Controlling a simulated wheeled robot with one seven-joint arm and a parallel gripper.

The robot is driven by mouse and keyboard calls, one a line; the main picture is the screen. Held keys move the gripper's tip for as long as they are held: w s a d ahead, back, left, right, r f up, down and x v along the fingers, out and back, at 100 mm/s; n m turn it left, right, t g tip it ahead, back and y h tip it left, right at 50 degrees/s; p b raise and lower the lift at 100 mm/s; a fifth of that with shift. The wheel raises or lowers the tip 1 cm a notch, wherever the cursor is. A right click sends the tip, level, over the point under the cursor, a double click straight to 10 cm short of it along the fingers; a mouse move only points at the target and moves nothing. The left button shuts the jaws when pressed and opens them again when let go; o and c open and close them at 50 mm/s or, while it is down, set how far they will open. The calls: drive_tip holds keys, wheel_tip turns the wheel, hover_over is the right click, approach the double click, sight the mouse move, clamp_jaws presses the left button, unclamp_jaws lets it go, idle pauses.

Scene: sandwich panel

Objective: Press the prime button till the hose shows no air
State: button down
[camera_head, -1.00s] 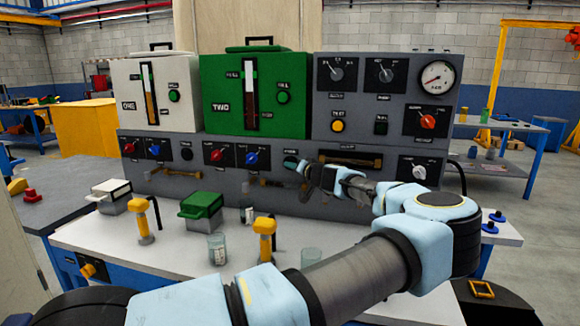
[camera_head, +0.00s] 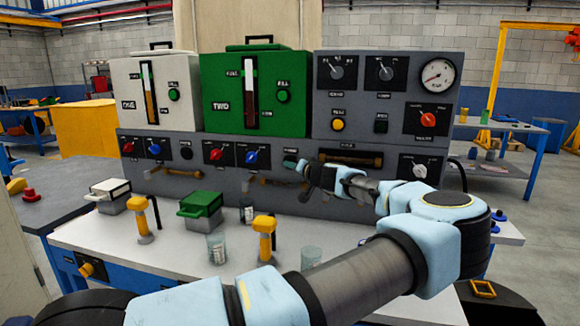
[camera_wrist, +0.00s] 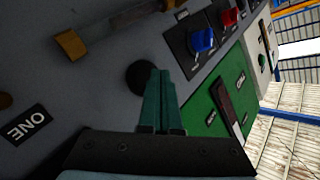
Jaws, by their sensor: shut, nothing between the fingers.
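The grey panel (camera_head: 220,188) carries knobs, labels and hoses. A round black button (camera_wrist: 137,76) shows in the wrist view, partly covered by my gripper's tips. A matching black button (camera_head: 186,153) sits to the left in the head view, beside the blue knob. My gripper (camera_wrist: 160,72) is shut and empty, its teal fingers together. In the head view my gripper (camera_head: 297,164) is at the panel, right of the second blue knob. I cannot tell whether the fingertips touch the button. Brown hose sections (camera_head: 352,158) run along the panel; their contents are too small to read.
White tank ONE (camera_head: 130,90) and green tank TWO (camera_head: 222,85) stand above the panel, with a gauge box (camera_head: 360,110) at right. Yellow-handled valves (camera_head: 265,226), a small green box (camera_head: 198,206) and glass jars (camera_head: 216,248) stand on the white bench in front.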

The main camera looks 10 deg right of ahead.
drive_tip(key=shift+s, duration=0.15)
drive_tip(key=s+a, duration=0.1)
drive_tip(key=s+b, duration=0.1)
drive_tip(key=s, duration=0.1)
drive_tip(key=s+a, duration=0.1)
drive_tip(key=shift+s+a+b, duration=0.2)
drive_tip(key=shift+a+b, duration=0.1)
drive_tip(key=shift+b, duration=0.05)
idle(3.3)
